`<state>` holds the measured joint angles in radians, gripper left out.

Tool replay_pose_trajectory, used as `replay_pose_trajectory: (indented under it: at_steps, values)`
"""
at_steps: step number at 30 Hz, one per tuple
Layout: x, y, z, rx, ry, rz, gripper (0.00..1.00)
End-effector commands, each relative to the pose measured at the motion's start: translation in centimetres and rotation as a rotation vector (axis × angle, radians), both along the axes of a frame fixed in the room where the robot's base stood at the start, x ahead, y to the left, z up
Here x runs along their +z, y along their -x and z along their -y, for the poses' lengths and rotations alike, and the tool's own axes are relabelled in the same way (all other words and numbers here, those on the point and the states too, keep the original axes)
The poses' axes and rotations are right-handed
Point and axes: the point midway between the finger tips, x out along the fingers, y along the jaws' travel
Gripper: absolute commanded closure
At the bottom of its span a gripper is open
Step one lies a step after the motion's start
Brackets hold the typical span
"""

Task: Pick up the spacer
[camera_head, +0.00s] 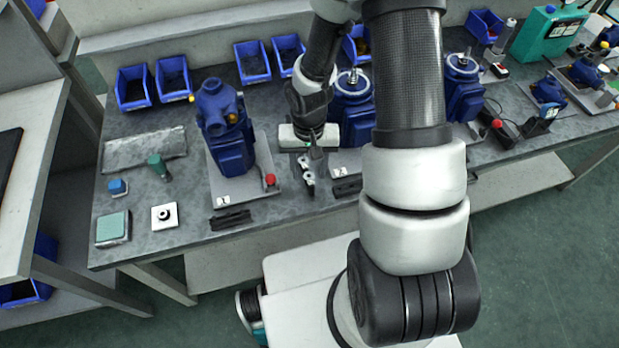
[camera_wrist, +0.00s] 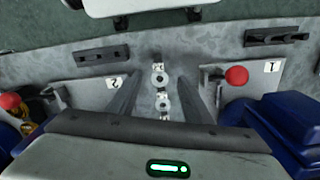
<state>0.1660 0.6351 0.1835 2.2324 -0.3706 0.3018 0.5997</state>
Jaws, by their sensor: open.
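A small metallic piece with ring-shaped parts (camera_head: 306,168), which looks like the spacer, lies on the grey bench between the two left pump stations. In the wrist view this piece (camera_wrist: 159,77) lies between and beyond the two dark fingers, its near end partly between them. My gripper (camera_head: 314,154) points down above the bench beside it; the wrist view shows my gripper (camera_wrist: 157,86) open with a gap on both sides of the piece. No contact shows. I cannot tell the height left between fingertips and bench.
A blue pump (camera_head: 226,130) on plate 1 with a red knob (camera_head: 269,180) stands left, another blue pump (camera_head: 352,108) right. Black brackets (camera_head: 231,219) lie along the front. A white square with a black ring (camera_head: 164,216) and a green-topped block (camera_head: 113,228) lie left. Blue bins (camera_head: 252,62) line the back.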

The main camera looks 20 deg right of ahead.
Motion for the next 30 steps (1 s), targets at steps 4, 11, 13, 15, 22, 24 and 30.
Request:
replay_pose_trajectory:
  at_steps: [4,11,13,15,22,24,30]
  values:
    - [-0.46,-0.01,0.02,0.000,0.001,0.001,0.55]
    - [-0.43,-0.02,0.03,0.000,0.000,0.001,0.55]
    - [-0.48,-0.02,0.03,0.000,0.000,0.001,0.55]
    - [-0.55,-0.02,0.03,0.000,0.000,0.001,0.55]
    - [-0.86,-0.01,0.02,0.000,0.000,0.001,0.55]
    - [-0.92,-0.01,0.02,0.000,0.001,0.000,0.55]
    - [-0.90,-0.01,0.02,0.000,0.000,0.000,0.55]
